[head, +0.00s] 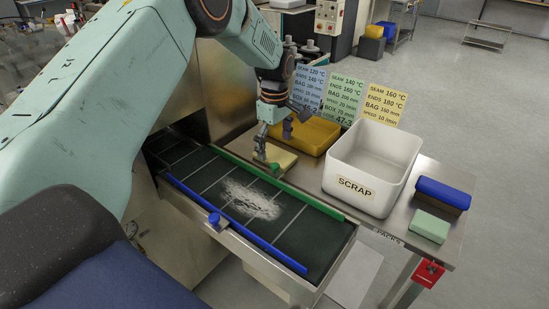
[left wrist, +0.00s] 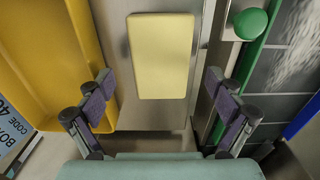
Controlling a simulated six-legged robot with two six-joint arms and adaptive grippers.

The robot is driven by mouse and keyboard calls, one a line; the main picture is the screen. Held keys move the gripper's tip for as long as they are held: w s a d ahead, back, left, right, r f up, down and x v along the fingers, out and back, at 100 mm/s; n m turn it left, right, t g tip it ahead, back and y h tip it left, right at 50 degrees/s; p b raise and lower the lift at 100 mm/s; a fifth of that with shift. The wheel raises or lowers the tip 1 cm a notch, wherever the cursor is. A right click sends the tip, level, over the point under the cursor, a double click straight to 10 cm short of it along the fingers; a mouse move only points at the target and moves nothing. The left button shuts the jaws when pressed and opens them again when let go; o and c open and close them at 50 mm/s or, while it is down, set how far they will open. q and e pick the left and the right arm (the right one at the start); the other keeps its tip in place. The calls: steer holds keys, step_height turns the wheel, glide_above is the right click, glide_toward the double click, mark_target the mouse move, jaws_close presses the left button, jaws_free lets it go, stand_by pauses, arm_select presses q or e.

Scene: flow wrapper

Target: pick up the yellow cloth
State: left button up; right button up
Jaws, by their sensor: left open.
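The yellow cloth (head: 283,161) is a flat, pale yellow folded block on the steel table, between the dark belt and the yellow tray. It also shows in the left wrist view (left wrist: 161,55), lying lengthwise ahead of the jaws. My left gripper (head: 273,144) points down over the cloth and partly hides it in the head view. In the left wrist view its two fingers (left wrist: 158,88) are spread wide, one to each side of the cloth's near end, with nothing between them gripped. My right gripper is not in view.
A yellow tray (head: 316,135) is close behind the cloth. A green rail (head: 312,196) with a green knob (left wrist: 250,22) borders the belt (head: 200,175), which carries white powder (head: 251,201). A white SCRAP bin (head: 352,187), blue-topped block (head: 443,193) and green block (head: 430,227) stand right.

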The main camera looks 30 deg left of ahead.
mark_target(275, 154)
arm_select(q)
steer(key=shift+d+f, duration=0.15)
steer(key=shift+f, duration=0.75)
steer(key=shift+s, duration=0.1)
steer(key=shift+c, duration=1.4)
steer(key=c, duration=0.7)
steer(key=shift+o, duration=0.2)
step_height(275, 154, up, 10)
steer(key=p, duration=0.1)
